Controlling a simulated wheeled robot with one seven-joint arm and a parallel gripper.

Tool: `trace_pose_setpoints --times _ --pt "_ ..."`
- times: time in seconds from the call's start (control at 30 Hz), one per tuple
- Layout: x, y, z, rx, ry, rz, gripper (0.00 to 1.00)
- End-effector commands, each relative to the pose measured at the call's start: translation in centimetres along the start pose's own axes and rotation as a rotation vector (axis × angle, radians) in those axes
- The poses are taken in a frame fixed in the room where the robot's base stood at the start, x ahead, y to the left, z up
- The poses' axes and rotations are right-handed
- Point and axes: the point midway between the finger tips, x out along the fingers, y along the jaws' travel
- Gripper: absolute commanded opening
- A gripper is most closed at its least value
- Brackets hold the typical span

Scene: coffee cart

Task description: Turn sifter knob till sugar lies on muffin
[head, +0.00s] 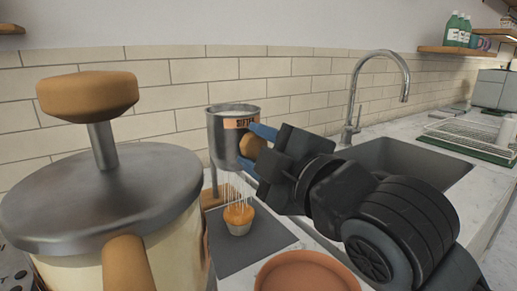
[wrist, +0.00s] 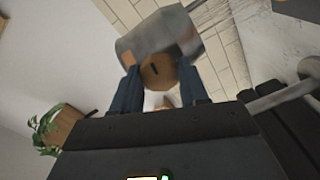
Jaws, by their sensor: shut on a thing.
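The sifter (head: 228,135) is a metal cup with an orange label, held above the muffin in the head view. My gripper (head: 258,145) is shut on its wooden knob (head: 251,146), which faces right. The wrist view shows the knob (wrist: 159,72) between my two blue fingers (wrist: 161,90), with the sifter body (wrist: 160,40) behind it. Thin white streaks fall from the sifter toward the muffin (head: 239,214). The muffin has a brown-orange top and a pale cup and stands on a dark slate mat (head: 240,250). I cannot tell whether white sugar lies on its top.
A large metal-lidded canister (head: 95,200) with a wooden knob fills the left foreground. A terracotta dish (head: 305,272) is at the front. A sink (head: 410,165) with a tall faucet (head: 357,100) lies behind my arm. A dish rack (head: 470,135) stands at the far right.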

Motion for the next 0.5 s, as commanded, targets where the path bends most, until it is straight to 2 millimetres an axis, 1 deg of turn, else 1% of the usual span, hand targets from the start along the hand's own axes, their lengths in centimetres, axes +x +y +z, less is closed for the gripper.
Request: trace_pose_setpoints --times 0.5 --pt "0.04 0.09 -0.06 0.495 -0.003 -0.005 0.13"
